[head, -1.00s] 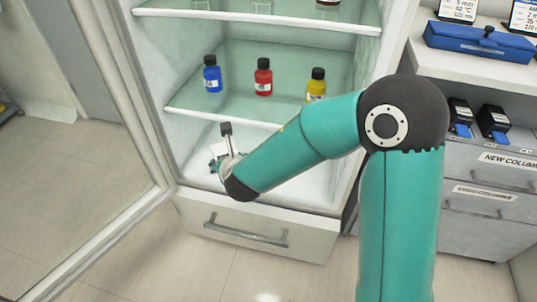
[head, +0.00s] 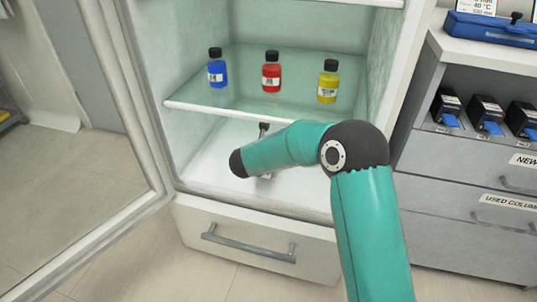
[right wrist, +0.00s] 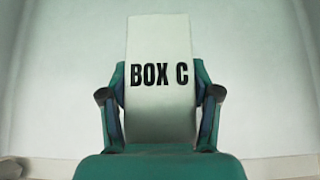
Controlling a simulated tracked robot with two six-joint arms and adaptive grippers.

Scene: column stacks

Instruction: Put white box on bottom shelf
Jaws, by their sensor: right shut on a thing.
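A white box (right wrist: 158,45) marked "BOX C" stands upright between the fingers of my right gripper (right wrist: 158,95) in the right wrist view. The fingers are shut on its two sides. In the head view my right arm reaches into the open fridge, low over the white bottom shelf (head: 210,165). The arm hides most of the right gripper and the box there, so I cannot tell whether the box touches the shelf. My left gripper is in neither view.
Blue (head: 217,72), red (head: 271,75) and yellow (head: 327,85) bottles stand on the glass shelf (head: 245,110) above my arm. The open fridge door (head: 125,110) is at left. A drawer (head: 250,245) lies below, and a grey cabinet (head: 465,215) stands right.

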